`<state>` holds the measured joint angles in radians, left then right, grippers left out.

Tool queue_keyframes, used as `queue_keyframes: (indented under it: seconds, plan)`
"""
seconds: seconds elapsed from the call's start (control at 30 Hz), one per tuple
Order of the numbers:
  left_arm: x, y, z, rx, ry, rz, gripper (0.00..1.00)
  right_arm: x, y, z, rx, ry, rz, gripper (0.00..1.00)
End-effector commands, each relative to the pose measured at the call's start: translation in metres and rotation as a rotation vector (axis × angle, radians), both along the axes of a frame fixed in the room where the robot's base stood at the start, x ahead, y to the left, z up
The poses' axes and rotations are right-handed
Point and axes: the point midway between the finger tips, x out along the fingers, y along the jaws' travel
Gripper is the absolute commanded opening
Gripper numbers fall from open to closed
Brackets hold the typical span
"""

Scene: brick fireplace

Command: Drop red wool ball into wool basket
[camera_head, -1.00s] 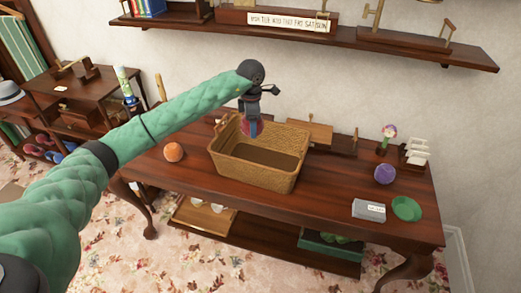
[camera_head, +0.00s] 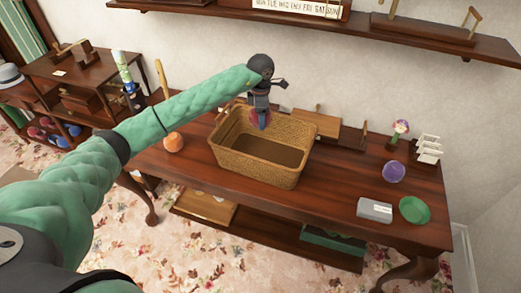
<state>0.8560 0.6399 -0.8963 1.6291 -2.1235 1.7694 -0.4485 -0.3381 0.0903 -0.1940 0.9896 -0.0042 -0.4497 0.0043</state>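The wool basket (camera_head: 258,168), a tan woven box, stands on the dark wooden table and looks empty on its visible floor. My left gripper (camera_head: 260,117) hangs over the basket's far left part, pointing down. A red wool ball (camera_head: 254,117) shows at its fingertips, mostly hidden behind the gripper, at about the height of the basket's rim. The gripper seems closed around the ball. My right gripper is not in view.
An orange ball (camera_head: 173,142) sits left of the basket and a purple ball (camera_head: 393,171) to the right. A grey box (camera_head: 375,210) and a green dish (camera_head: 414,210) lie near the table's right end. A wooden shelf (camera_head: 340,24) hangs above.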

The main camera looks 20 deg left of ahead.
Motion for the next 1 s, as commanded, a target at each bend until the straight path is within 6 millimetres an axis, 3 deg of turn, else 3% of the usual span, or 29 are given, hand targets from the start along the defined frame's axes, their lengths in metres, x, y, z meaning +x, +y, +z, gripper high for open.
queue_keyframes:
  seconds: [0.4, 0.43, 0.57, 1.0]
  plan:
    - [0.0002, 0.0003, -0.011, -0.001, -0.001, 0.001, 0.48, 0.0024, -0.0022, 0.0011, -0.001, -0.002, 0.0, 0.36]
    - [0.0002, 0.0003, -0.011, -0.001, -0.001, 0.001, 0.72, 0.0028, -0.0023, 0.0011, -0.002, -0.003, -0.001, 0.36]
    - [0.0002, 0.0003, -0.0109, 0.0, -0.001, 0.001, 0.95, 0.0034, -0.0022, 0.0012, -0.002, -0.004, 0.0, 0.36]
    - [0.001, 0.0003, -0.0023, 0.0, -0.003, 0.0, 0.95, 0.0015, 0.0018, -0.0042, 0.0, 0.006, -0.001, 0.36]
